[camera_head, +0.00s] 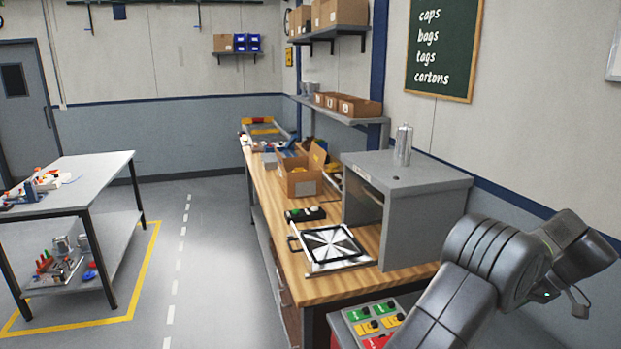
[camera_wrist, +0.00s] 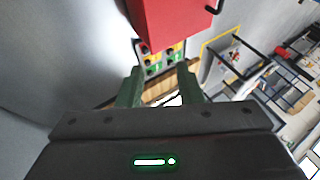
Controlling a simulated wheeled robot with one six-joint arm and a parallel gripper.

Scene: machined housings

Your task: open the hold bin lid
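A red box (camera_wrist: 172,22), which looks like the hold bin, shows at the top of the wrist view, cut off by the frame edge. A black handle (camera_wrist: 216,6) sticks out at its right side. Whether its lid is open or shut cannot be told. In the head view I cannot make out the bin. My gripper (camera_wrist: 160,74) shows in the wrist view with its two green fingers apart and nothing between them. It is apart from the red box. In the head view my arm fills the lower right and the fingers are not seen.
A panel with green, yellow and red labelled parts (camera_head: 375,318) stands at the workbench's near end. The wooden bench (camera_head: 330,288) carries a grey cabinet (camera_head: 425,215), a black-and-white framed plate (camera_head: 333,247) and an open carton (camera_head: 300,182). A grey table (camera_head: 85,175) stands left; floor between is clear.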

